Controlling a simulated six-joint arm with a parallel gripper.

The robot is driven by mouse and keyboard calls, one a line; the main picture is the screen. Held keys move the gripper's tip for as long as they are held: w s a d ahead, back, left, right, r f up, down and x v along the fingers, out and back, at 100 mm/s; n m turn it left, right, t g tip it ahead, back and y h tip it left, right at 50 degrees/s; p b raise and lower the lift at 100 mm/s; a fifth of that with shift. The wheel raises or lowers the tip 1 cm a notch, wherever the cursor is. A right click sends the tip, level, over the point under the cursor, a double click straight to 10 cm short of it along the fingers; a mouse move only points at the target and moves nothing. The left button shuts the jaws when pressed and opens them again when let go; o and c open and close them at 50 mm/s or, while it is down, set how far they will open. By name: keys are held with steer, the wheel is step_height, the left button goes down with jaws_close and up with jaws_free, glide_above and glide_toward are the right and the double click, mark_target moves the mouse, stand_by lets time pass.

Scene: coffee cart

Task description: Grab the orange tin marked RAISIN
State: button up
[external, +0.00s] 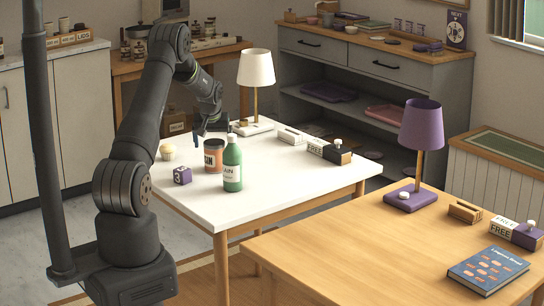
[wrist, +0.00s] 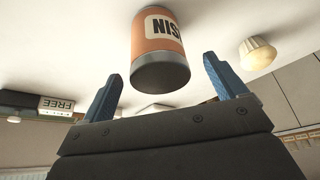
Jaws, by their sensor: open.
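The orange tin (external: 213,157) stands upright on the white table, with a dark lid and a pale label partly hidden by the green bottle (external: 232,166). In the wrist view the tin (wrist: 158,42) appears upside down, its label letters partly visible. My gripper (external: 212,130) is above the tin, pointing down. In the wrist view its blue fingers (wrist: 163,67) are apart, with the tin's lid end showing between them. I see no finger touching the tin, and the exact gap is unclear.
A white-shaded lamp (external: 256,70) and a FREE sign block (external: 330,152) are farther back. The table's front area is clear.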

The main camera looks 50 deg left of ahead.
steer(key=shift+w+x, duration=0.15)
steer(key=shift+x, duration=1)
steer(key=shift+w+x, duration=0.1)
steer(key=shift+x, duration=1.05)
steer(key=shift+a+r, duration=0.1)
steer(key=shift+a, duration=0.05)
steer(key=shift+c, duration=0.2)
steer(key=c, duration=1.2)
steer(key=shift+r, duration=0.1)
